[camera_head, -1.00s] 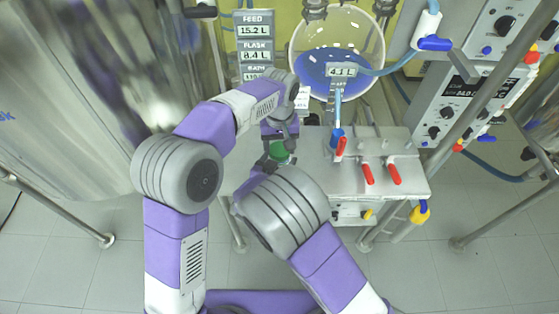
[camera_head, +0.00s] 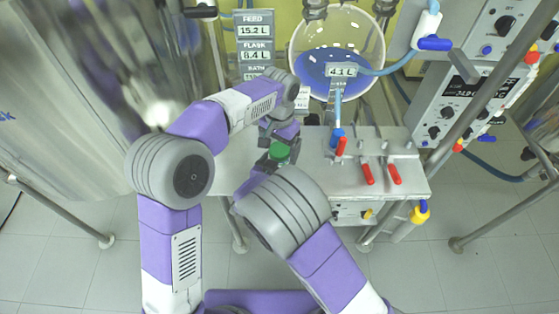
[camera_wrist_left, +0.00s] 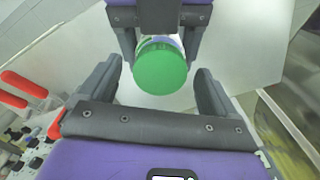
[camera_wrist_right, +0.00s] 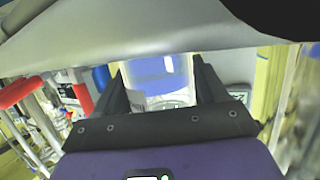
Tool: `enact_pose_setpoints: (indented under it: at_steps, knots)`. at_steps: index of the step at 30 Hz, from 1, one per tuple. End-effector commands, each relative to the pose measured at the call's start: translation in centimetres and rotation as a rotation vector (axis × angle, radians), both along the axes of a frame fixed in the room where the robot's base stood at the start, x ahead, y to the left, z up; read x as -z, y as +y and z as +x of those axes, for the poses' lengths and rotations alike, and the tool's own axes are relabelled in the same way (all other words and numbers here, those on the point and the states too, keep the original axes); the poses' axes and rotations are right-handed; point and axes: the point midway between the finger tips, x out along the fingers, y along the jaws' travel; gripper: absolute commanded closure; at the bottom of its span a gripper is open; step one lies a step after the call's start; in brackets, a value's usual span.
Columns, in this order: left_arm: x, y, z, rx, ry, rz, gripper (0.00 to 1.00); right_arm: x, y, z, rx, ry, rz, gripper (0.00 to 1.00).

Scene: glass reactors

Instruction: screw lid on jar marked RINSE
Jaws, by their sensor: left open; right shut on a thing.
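The green lid (camera_head: 279,152) sits over the jar's mouth; it also shows in the left wrist view (camera_wrist_left: 159,68). The jar (camera_wrist_right: 160,72), clear with a blue band and a pale label, is between the fingers of my right gripper (camera_wrist_right: 160,88), which is shut on it. No marking on the label is readable. My left gripper (camera_wrist_left: 157,76) is open, one finger on each side of the lid, with visible gaps. In the head view my left gripper (camera_head: 281,136) is just beyond the lid. How tightly the lid sits cannot be seen.
A steel bench (camera_head: 388,150) with red-handled valves (camera_head: 368,174) lies right of the grippers. A glass vessel of blue liquid (camera_head: 318,62) stands behind, and control boxes (camera_head: 470,95) at right. A large steel tank (camera_head: 60,90) fills the left.

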Motion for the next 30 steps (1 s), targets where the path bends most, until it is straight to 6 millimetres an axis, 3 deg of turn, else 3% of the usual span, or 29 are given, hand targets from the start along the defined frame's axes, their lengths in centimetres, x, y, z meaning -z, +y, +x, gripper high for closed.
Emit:
enact_pose_setpoints:
  at_steps: [5, 15, 18, 24, 30]
  knots:
    - [-1.9, -0.1, 0.1, 0.0, -0.006, -0.003, 0.09, 0.0, 0.0, 0.0, 0.0, -0.001, 0.0, 1.0]
    - [-9.2, -0.1, 0.1, 0.001, -0.005, -0.003, 0.09, 0.0, 0.0, 0.0, 0.0, -0.001, 0.0, 1.0]
    - [-10.4, -0.1, 0.1, 0.001, -0.003, -0.002, 0.09, 0.0, 0.0, 0.0, 0.0, -0.001, 0.0, 1.0]
    - [-11.8, 0.0, 0.0, 0.001, -0.001, -0.001, 0.09, 0.0, 0.0, 0.0, 0.0, -0.001, 0.0, 1.0]
    - [-12.0, 0.0, 0.0, 0.001, 0.0, 0.0, 0.09, 0.0, 0.0, 0.0, 0.0, -0.001, 0.0, 1.0]
